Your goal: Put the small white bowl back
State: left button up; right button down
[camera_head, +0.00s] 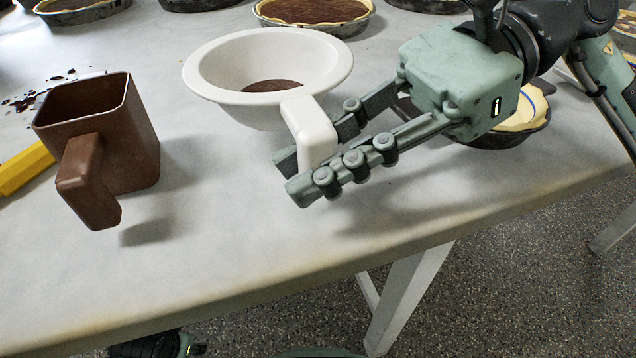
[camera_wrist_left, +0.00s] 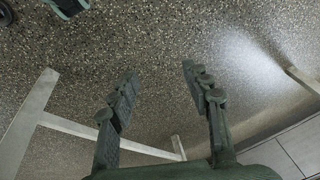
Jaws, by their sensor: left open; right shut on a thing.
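The small white bowl (camera_head: 226,107) is in the middle of the head view, with a block-like white handle (camera_head: 310,130) toward the near edge. Some brown stuff (camera_head: 270,86) shows inside it. My right gripper (camera_head: 292,176) reaches in from the right and is shut on the handle, one finger on each side. The bowl looks upright; whether its base touches the table cannot be told. My left gripper (camera_wrist_left: 160,90) is open and empty in the left wrist view, over the speckled floor. In the head view only a dark piece of that arm shows at the bottom edge.
A brown square mug (camera_head: 110,140) stands left of the bowl on the marble table (camera_head: 220,240). Filled tins (camera_head: 315,12) line the back. Another tin (camera_head: 515,125) sits under my right arm. The table's front is clear.

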aim_at(319, 218)
notch_tip(319, 218, down, 3)
jog(key=shift+f+b, duration=0.3)
pick_arm(q)
jog(key=shift+r, duration=0.55)
pick_arm(e)
jog(key=c, duration=1.4)
grip_release()
jog(key=shift+c, duration=0.2)
pick_arm(q)
jog(key=shift+r, duration=0.15)
